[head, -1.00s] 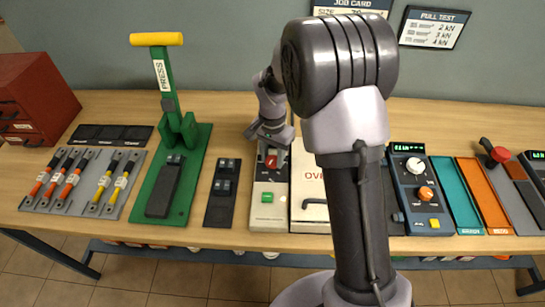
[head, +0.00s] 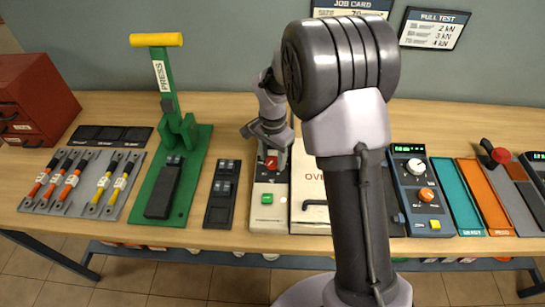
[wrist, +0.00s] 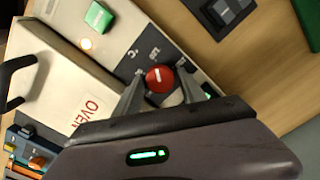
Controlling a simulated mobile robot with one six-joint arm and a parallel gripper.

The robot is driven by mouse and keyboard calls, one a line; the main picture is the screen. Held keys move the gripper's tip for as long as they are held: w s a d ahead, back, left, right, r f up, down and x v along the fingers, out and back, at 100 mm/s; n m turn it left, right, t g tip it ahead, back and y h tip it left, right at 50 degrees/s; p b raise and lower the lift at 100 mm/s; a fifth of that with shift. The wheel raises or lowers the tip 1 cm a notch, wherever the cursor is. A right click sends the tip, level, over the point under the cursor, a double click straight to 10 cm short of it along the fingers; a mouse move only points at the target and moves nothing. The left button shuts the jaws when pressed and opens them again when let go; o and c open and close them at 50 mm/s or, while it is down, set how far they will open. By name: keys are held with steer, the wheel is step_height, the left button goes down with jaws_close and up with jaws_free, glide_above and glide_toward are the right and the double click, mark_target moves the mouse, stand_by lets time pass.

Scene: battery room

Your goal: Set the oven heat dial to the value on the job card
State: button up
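The red oven dial (wrist: 160,78) with a white pointer line sits on the pale control strip (wrist: 128,60) beside the oven (wrist: 70,75). It also shows in the head view (head: 271,163). Heat markings around it are too small to read surely, and some are hidden. My gripper (wrist: 160,80) has one finger on each side of the dial, with narrow gaps showing, so it looks open around or just above the dial. The job card (head: 349,8) on the back wall is cut off by the frame and partly hidden by my arm; size 70 shows.
A green button (wrist: 98,16) and a lit lamp share the control strip. The oven's dark handle (wrist: 18,80) stands up. A dark switch block (head: 222,192) and green press (head: 176,170) are left. A blue unit with knobs (head: 420,190) is right.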

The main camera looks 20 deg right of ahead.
mark_target(273, 160)
steer(key=shift+o, duration=0.6)
step_height(273, 160, up, 17)
steer(key=p, duration=0.6)
steer(key=shift+r, duration=0.2)
